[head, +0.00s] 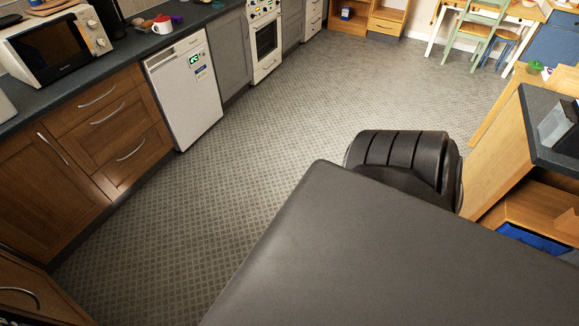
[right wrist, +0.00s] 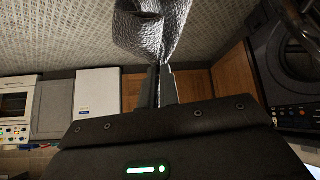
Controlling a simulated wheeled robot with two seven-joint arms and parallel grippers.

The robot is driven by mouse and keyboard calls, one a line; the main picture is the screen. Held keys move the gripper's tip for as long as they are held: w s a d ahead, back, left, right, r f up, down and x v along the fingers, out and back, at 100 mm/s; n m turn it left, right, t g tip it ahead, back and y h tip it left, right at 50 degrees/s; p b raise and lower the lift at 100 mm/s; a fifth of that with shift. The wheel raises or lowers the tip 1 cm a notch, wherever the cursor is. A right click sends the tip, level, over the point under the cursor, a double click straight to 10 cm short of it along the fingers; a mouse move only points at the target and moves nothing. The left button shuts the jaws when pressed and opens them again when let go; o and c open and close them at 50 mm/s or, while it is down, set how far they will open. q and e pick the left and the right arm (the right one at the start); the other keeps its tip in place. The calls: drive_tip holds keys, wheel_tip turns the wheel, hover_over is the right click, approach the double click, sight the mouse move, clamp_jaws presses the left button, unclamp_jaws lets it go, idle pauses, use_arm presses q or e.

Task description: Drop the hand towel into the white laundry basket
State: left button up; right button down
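The hand towel (right wrist: 152,30) is a grey, textured cloth, bunched at the top of the right wrist view. My right gripper (right wrist: 159,84) has its fingers close together on the towel's narrow gathered end, and the rest of the cloth extends beyond the fingertips. The towel does not show in the head view. The white laundry basket is not in either view. My left gripper is not in view, and the right gripper does not show in the head view.
Wooden cabinets (head: 125,135), a white under-counter appliance (head: 187,87) and an oven (head: 265,35) line the left side. A wooden unit (head: 500,165) stands at the right. The patterned floor (head: 250,140) between is open. A dark round-doored machine (right wrist: 290,50) shows in the wrist view.

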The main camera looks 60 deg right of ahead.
drive_tip(key=w+a+r+m+h+b, duration=0.1)
drive_tip(key=w+a+r, duration=0.5)
drive_tip(key=w+a, duration=0.2)
drive_tip(key=w+a+r+b, duration=0.2)
drive_tip(key=w+a+r, duration=0.3)
drive_tip(key=w+a, duration=0.3)
drive_tip(key=a+r+m+b, duration=0.1)
drive_tip(key=a+r, duration=0.4)
drive_tip(key=r, duration=0.5)
drive_tip(key=a+r+b, duration=0.1)
drive_tip(key=a+r, duration=0.3)
drive_tip(key=r, duration=0.5)
drive_tip(key=shift+w+a+r+m, duration=0.3)
drive_tip(key=shift+a+r+m, duration=0.1)
